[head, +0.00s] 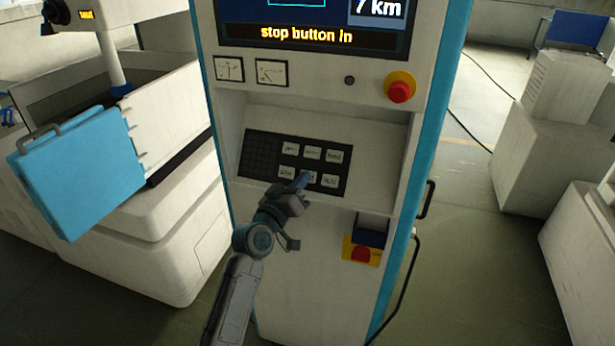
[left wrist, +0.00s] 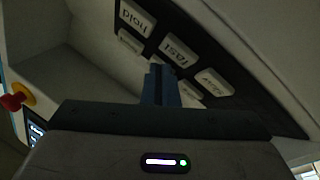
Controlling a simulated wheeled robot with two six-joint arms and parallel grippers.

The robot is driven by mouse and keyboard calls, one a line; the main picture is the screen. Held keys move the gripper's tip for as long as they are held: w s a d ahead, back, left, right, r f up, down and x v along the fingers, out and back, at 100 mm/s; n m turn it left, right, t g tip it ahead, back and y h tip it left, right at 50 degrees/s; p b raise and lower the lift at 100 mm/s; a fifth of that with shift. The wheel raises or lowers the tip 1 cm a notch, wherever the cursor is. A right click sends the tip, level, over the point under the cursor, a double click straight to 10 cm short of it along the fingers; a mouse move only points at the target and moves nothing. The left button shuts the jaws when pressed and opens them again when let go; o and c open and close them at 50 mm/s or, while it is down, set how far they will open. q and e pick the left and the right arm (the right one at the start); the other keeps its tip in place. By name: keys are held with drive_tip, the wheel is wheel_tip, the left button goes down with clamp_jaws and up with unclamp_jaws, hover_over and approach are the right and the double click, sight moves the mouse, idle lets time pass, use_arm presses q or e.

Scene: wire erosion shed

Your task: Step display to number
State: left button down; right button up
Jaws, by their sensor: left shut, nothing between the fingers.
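The display (head: 312,15) at the top of the white and blue console shows "7 km" and the yellow line "stop button in"; its upper part is cut off. Below it is a black keypad (head: 262,160) with two rows of pale keys. I read "feed" (head: 334,156), "slow" (head: 286,172) and "hold" (head: 330,181) in the head view. The "fast" key (left wrist: 180,50) reads clearly in the left wrist view, upside down. My left gripper (head: 303,178) is shut and empty, its tips at the "fast" key and partly covering it in the head view. I cannot tell whether they touch it.
A red stop button (head: 400,91) on a yellow ring sits right of the keypad, higher up. A red knob (head: 361,254) on a yellow plate is below right. Two small dials (head: 271,73) are above the keypad. A blue panel (head: 77,172) stands at left.

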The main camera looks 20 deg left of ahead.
use_arm(q)
drive_tip(key=shift+f, duration=0.1)
idle(0.4)
drive_tip(key=shift+w+f+b, duration=0.15)
drive_tip(key=shift+w+b, duration=0.2)
drive_tip(key=shift+b, duration=0.05)
drive_tip(key=shift+w+f+b, duration=0.2)
drive_tip(key=shift+w+b, duration=0.1)
drive_tip(key=shift+b, duration=0.05)
idle(0.7)
drive_tip(key=shift+s+r, duration=0.1)
drive_tip(key=shift+s+r+p, duration=0.4)
drive_tip(key=shift+s+p, duration=0.15)
drive_tip(key=shift+s, duration=0.05)
drive_tip(key=shift+w+f, duration=0.1)
idle(0.3)
